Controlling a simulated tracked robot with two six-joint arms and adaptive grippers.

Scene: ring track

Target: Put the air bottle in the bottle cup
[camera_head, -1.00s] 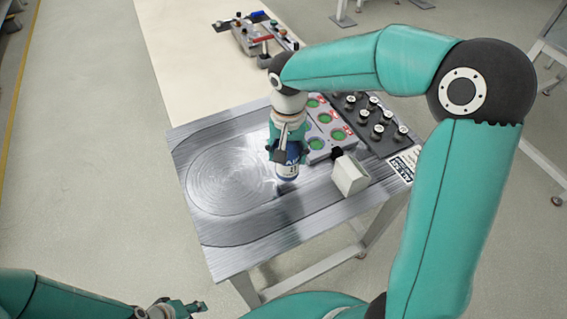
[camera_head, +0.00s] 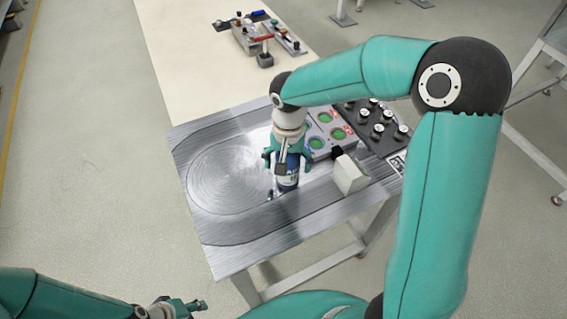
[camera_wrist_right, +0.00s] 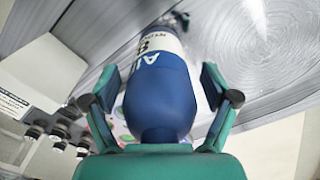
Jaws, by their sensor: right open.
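The air bottle (camera_head: 288,181) is blue with a white label and stands roughly upright over the metal ring track. In the right wrist view the bottle (camera_wrist_right: 160,95) lies between the fingers, its rounded blue end nearest me and its label farther off. My right gripper (camera_head: 287,163) is open around the bottle, with gaps visible beside it in the right wrist view (camera_wrist_right: 158,98). A small dark part (camera_head: 270,195) shows by the bottle's foot; I cannot tell whether it is the bottle cup. The foot is partly hidden. My left gripper (camera_head: 190,306) is low at left, its opening unclear.
A white block (camera_head: 350,175) stands just right of the bottle. Behind are a panel with green discs (camera_head: 318,143) and a dark rack of several knobs (camera_head: 378,125). Small devices (camera_head: 265,38) sit at the far end. The track's left part (camera_head: 220,180) is clear.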

